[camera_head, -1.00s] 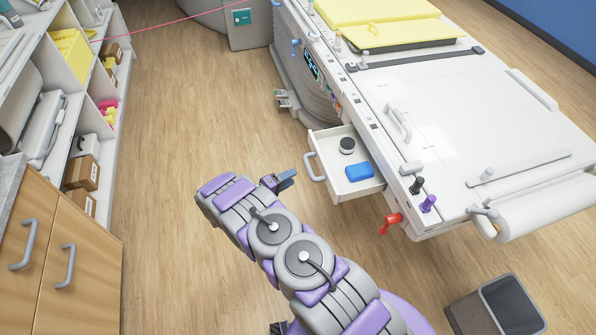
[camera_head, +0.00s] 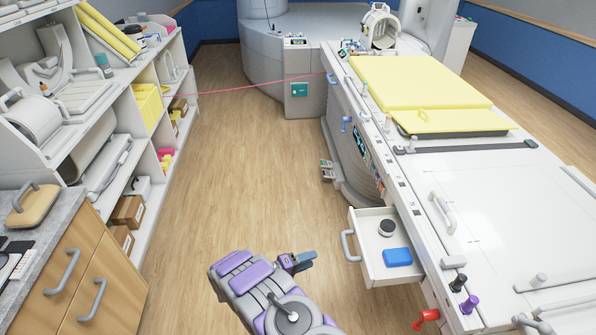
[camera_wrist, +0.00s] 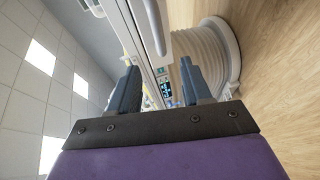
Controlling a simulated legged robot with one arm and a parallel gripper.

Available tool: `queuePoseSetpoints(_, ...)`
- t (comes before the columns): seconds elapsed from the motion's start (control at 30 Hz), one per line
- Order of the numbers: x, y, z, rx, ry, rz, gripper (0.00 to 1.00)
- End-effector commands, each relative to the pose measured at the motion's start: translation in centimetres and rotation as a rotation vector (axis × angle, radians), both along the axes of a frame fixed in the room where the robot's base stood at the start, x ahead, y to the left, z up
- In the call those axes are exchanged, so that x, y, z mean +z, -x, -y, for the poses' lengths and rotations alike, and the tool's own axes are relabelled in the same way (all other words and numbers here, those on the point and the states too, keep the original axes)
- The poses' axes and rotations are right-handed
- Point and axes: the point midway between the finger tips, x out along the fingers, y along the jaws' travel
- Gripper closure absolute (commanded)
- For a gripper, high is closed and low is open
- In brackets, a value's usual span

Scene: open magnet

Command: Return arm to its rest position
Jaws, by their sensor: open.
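My arm (camera_head: 262,289) is grey and purple and reaches up from the bottom of the head view, bent, over the wood floor. My gripper (camera_head: 304,260) points right, toward the open drawer, and is apart from it. In the wrist view my gripper (camera_wrist: 158,92) shows two dark fingers spread apart with nothing between them. The view beyond the fingers is tilted and shows the side of the scanner table.
An open white drawer (camera_head: 376,272) holds a black-and-white round item (camera_head: 386,228) and a blue block (camera_head: 397,257). The patient table (camera_head: 490,215) stands right. Shelves and a wooden cabinet (camera_head: 85,290) stand left. A red line (camera_head: 250,91) crosses the aisle. The floor between is clear.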

Motion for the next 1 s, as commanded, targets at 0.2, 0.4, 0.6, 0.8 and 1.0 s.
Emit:
queuePoseSetpoints(0.2,0.8,-1.4,-0.5,0.025,-0.043,0.030,0.52)
queuePoseSetpoints(0.4,5.1,-7.2,-2.2,0.143,-0.254,0.154,0.52)
queuePoseSetpoints(0.6,10.8,-12.3,-4.7,0.280,-0.508,0.261,0.52)
queuePoseSetpoints(0.8,16.9,-14.9,-7.1,0.392,-0.749,0.312,0.52)
queuePoseSetpoints(1.0,22.7,-14.7,-9.1,0.478,-0.977,0.303,0.52)
